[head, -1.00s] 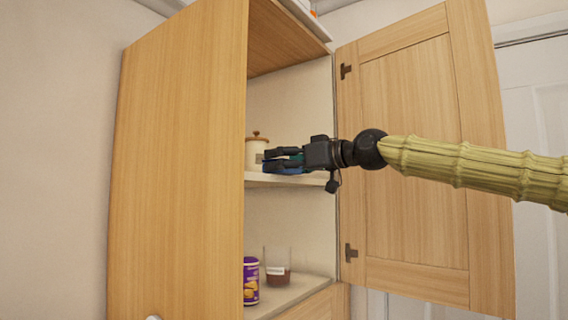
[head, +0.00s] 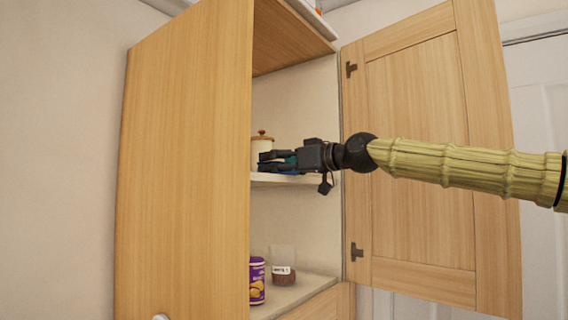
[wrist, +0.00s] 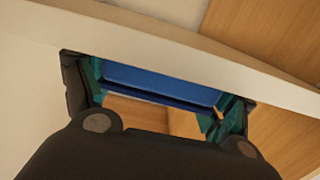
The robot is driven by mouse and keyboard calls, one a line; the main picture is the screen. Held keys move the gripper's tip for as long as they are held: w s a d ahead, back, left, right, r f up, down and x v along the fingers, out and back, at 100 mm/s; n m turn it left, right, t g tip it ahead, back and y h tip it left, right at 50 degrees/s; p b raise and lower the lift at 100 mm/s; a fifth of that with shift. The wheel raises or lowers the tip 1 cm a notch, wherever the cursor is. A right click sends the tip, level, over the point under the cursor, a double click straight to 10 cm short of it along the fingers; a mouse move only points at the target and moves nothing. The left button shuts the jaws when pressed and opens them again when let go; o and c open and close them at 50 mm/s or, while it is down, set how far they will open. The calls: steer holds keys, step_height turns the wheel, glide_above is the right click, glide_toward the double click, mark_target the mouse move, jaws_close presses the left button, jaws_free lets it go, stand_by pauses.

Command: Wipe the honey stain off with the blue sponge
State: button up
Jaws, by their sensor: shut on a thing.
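My gripper (head: 266,162) is inside the open cabinet at the height of the middle shelf (head: 295,180). It is shut on the blue sponge (wrist: 160,84). In the wrist view the sponge spans between the two fingers (wrist: 160,98), just below the pale shelf edge. In the head view the gripper's dark fingers hide most of the sponge. I cannot tell whether the sponge touches the shelf. I see no honey stain in either view.
A cream jar with a wooden lid (head: 262,150) stands on the middle shelf close behind my gripper. A purple can (head: 257,282) and a labelled glass (head: 284,262) stand on the shelf below. The cabinet door (head: 415,150) is open on the right.

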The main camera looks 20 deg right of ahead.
steer(key=shift+p+x, duration=0.5)
steer(key=shift+x, duration=1.25)
steer(key=shift+p+x, duration=0.65)
steer(key=shift+x, duration=0.95)
steer(key=shift+s+f, duration=0.1)
steer(key=shift+s+f+b, duration=0.1)
steer(key=shift+b, duration=0.2)
steer(key=shift+s+d, duration=0.15)
steer(key=shift+r+b+v, duration=0.1)
steer(key=shift+b+v, duration=0.7)
steer(key=shift+v, duration=1.5)
steer(key=shift+r+b+v, duration=0.15)
steer(key=shift+b+v, duration=0.6)
steer(key=shift+v, duration=1.6)
steer(key=shift+s+f, duration=0.1)
steer(key=shift+f+b, duration=0.1)
steer(key=shift+b, duration=0.2)
steer(key=shift+a, duration=0.2)
